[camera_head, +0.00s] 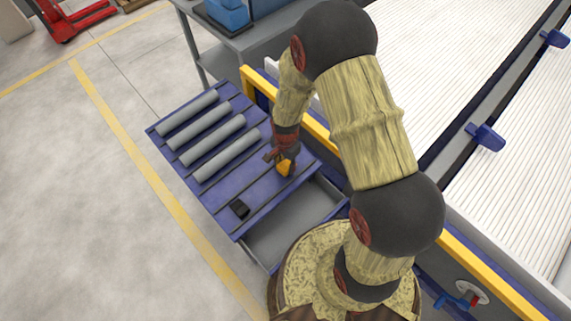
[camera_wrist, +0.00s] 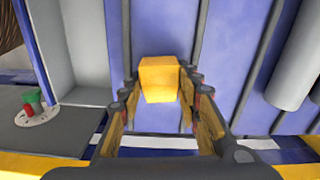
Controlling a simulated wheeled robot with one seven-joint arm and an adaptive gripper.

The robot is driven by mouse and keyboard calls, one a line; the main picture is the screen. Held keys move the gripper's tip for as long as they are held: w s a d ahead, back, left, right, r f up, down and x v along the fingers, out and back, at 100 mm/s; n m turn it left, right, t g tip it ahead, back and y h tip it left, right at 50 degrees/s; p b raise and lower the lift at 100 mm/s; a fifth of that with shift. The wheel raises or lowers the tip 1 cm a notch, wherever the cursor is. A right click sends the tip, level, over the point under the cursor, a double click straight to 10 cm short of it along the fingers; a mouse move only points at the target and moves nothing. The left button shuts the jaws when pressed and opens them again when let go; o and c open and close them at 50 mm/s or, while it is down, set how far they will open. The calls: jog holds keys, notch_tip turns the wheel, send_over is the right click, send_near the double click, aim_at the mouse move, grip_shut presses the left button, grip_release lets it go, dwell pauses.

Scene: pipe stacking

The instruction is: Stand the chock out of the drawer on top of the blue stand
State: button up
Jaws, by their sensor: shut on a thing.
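The yellow chock (camera_head: 285,168) is between the fingers of my gripper (camera_head: 282,160), which is shut on it. In the wrist view the chock (camera_wrist: 160,78) sits between the two fingertips, over the blue surface. The blue stand (camera_head: 268,187) is a ribbed, sloping-looking top with grey pipes on its far part. My gripper is over its right part, near the yellow rail. I cannot tell whether the chock touches the stand. The open grey drawer (camera_head: 300,225) sticks out below the stand's near edge; its visible floor looks empty. Part of it is hidden by my arm.
A yellow rail (camera_head: 318,130) borders the right side. A grey cart (camera_head: 241,42) stands behind. The floor on the left is clear.

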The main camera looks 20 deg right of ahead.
aim_at(286, 165)
jog(key=o, duration=1.3)
notch_tip(286, 165, up, 12)
